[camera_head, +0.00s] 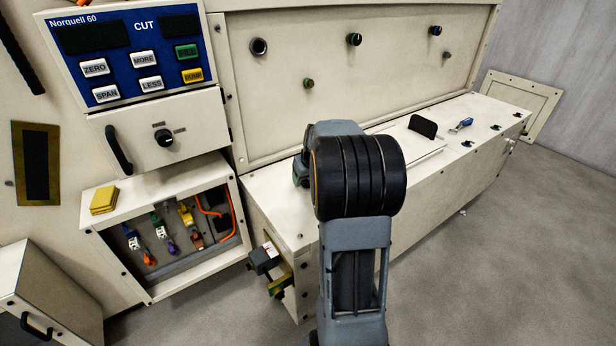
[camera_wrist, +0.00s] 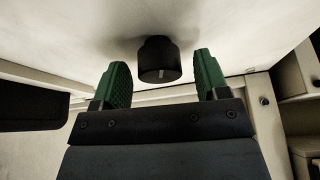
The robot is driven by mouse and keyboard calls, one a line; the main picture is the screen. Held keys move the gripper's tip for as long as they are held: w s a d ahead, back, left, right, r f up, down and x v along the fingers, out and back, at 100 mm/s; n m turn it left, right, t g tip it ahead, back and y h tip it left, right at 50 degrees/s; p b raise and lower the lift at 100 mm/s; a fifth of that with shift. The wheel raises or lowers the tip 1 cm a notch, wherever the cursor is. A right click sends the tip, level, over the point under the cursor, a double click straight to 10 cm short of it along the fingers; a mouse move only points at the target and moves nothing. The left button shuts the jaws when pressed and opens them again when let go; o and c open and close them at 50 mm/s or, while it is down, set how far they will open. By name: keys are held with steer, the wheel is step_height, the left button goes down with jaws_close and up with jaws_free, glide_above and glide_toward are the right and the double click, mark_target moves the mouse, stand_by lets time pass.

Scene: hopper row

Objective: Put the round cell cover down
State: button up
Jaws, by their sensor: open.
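My gripper (camera_wrist: 162,74) is open in the wrist view, with one green finger on each side of a short black round knob (camera_wrist: 159,57). The knob has a pale mark on its lower face and stands against a pale surface (camera_wrist: 215,30). A narrow gap shows between the knob and each finger. I cannot tell whether this knob belongs to the round cell cover; no round cover outline is visible. In the head view my own arm hides most of my gripper, and only a bit of green shows beside it over the cream bench (camera_head: 270,195).
The control panel (camera_head: 130,50) and an open compartment (camera_head: 170,235) with coloured connectors are at left. A yellow block (camera_head: 104,200) lies above the compartment. A black handle (camera_head: 423,127) and a blue item (camera_head: 461,125) are on the bench. Grey floor (camera_head: 520,230) is clear at right.

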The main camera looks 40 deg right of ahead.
steer(key=d+p+v, duration=0.1)
steer(key=p+v, duration=0.2)
steer(key=v, duration=0.8)
steer(key=s+a+f+n, duration=0.1)
steer(key=s+a, duration=0.3)
steer(key=a, duration=0.4)
steer(key=s+a+f+g, duration=0.1)
steer(key=s+a+f, duration=0.1)
steer(key=s+a, duration=0.3)
steer(key=s+a+f+n+y, duration=0.1)
steer(key=s+a, duration=0.4)
steer(key=a, duration=0.6)
steer(key=shift+a+f+n, duration=0.3)
steer(key=shift+f, duration=0.15)
steer(key=shift+p, duration=0.3)
